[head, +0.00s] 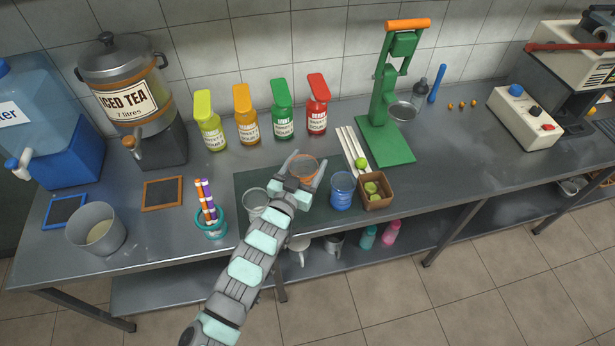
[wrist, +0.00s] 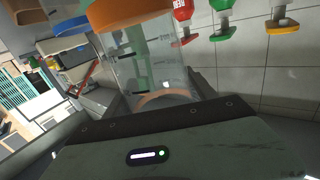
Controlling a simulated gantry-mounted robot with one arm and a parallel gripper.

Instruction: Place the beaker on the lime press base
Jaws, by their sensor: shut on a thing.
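My gripper (head: 304,176) is shut on a clear beaker with an orange rim (head: 303,163), above the dark mat near the middle of the counter. In the wrist view the same clear, marked beaker (wrist: 150,65) stands between the fingers, with an orange band across it. I cannot tell how far it is above the mat. The green lime press (head: 382,95) with an orange handle stands to the right and further back.
A blue beaker (head: 342,190) and a wooden box of limes (head: 377,203) stand right of my gripper. A clear beaker (head: 255,203) stands left of my gripper. Several syrup bottles (head: 283,115) line the back.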

